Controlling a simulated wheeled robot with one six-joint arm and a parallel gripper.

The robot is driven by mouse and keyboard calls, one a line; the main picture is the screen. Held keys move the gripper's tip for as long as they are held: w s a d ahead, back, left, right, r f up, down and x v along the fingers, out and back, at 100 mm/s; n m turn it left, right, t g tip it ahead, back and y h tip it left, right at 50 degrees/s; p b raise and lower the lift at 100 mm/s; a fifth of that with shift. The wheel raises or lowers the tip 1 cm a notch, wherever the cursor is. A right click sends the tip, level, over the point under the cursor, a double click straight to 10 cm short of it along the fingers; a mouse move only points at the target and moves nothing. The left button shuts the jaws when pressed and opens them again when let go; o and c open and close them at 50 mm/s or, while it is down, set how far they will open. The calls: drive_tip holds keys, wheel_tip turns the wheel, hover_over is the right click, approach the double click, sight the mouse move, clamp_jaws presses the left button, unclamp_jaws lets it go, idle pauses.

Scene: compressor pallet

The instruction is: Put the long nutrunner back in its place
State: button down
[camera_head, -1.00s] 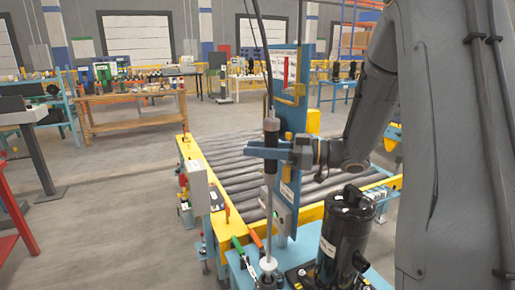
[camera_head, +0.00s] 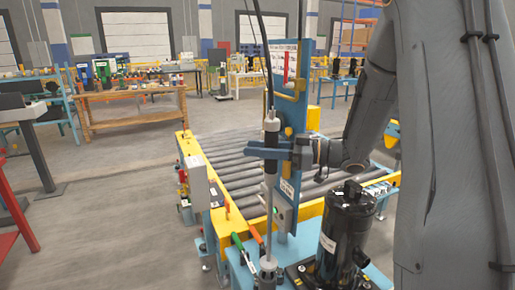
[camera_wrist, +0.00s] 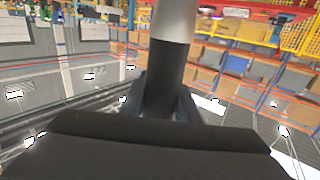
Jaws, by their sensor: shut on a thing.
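The long nutrunner (camera_head: 271,126) hangs upright in the head view, with a silver and black body, a thin grey shaft and a cable running up from its top. My gripper (camera_head: 269,152) is shut around its dark body, coming from the right. In the wrist view, the nutrunner (camera_wrist: 167,75) stands between the fingers of my gripper (camera_wrist: 165,105), its silver part above. Its lower end is close to the black fittings on the blue station top; I cannot tell whether it touches them. A blue post (camera_head: 290,130) with a yellow bracket (camera_head: 292,88) stands just behind the tool.
A black compressor (camera_head: 342,232) stands right of the shaft. Red and green handled tools (camera_head: 248,240) are close left of it. A yellow-framed roller conveyor (camera_head: 238,165) lies behind. Open floor is to the left, with a wooden bench (camera_head: 130,98) farther back.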

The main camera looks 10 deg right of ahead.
drive_tip(key=shift+f+b, duration=1.15)
drive_tip(key=shift+f, duration=1.55)
idle(1.0)
drive_tip(key=c, duration=1.3)
unclamp_jaws()
drive_tip(key=shift+o, duration=0.2)
drive_tip(key=shift+f, duration=0.1)
drive_tip(key=b+v, duration=0.2)
drive_tip(key=v, duration=0.6)
